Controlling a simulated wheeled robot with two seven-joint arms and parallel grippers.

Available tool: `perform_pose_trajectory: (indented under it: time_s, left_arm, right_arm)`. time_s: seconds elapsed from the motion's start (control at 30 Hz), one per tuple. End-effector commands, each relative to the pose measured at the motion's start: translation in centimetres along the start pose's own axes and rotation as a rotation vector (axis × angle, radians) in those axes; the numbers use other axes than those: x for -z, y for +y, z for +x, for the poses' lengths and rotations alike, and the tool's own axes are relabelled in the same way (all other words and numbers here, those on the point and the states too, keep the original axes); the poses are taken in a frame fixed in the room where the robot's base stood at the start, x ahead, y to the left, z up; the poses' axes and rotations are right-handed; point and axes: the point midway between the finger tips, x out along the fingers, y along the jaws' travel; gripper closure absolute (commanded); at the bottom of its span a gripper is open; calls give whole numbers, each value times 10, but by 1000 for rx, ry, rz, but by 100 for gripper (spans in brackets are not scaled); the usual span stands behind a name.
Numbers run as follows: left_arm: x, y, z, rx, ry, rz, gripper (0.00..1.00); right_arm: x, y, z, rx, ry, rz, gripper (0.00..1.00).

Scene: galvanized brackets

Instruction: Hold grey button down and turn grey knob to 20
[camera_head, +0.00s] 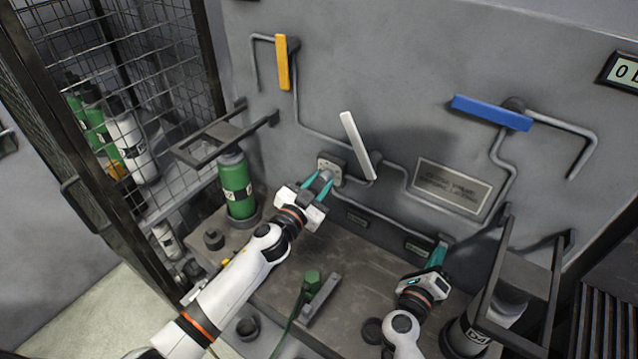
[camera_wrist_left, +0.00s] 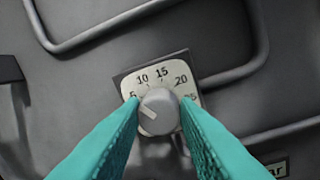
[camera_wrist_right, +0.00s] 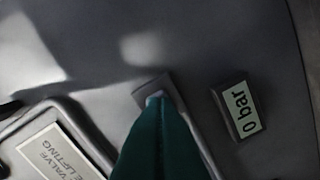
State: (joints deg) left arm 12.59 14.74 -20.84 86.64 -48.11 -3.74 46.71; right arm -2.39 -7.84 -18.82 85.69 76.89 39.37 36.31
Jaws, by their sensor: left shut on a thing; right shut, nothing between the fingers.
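The grey knob (camera_wrist_left: 158,112) sits on a pale dial plate (camera_wrist_left: 184,88) marked 5, 10, 15, 20 and 25. A light mark on the knob points to the left, near the 5 side; its exact reading is unclear. My left gripper (camera_head: 319,186) is shut on the knob, one teal finger on each side, as the left wrist view (camera_wrist_left: 160,118) also shows. My right gripper (camera_head: 438,255) is shut and empty, its tips at the grey button (camera_wrist_right: 157,97) on a small square plate. The fingers hide most of the button; I cannot tell whether it is pressed in.
A "0 bar" display (camera_wrist_right: 241,111) is beside the button. Yellow (camera_head: 282,62), white (camera_head: 357,145) and blue (camera_head: 491,112) handles stick out from the wall. A green bottle (camera_head: 237,186) stands left of my left arm. A green-topped part (camera_head: 312,283) lies on the bench between my arms.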

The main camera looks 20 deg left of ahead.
Motion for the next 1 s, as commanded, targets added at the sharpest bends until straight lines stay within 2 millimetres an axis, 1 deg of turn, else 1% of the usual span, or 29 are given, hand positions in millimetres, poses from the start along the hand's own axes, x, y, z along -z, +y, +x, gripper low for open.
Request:
perform_pose_trajectory:
  time_s: [1.0]
  left_arm:
    - [3,1,0,6,-74,963,95]
  right_arm:
    - [-1,0,0,-1,-1,0,100]
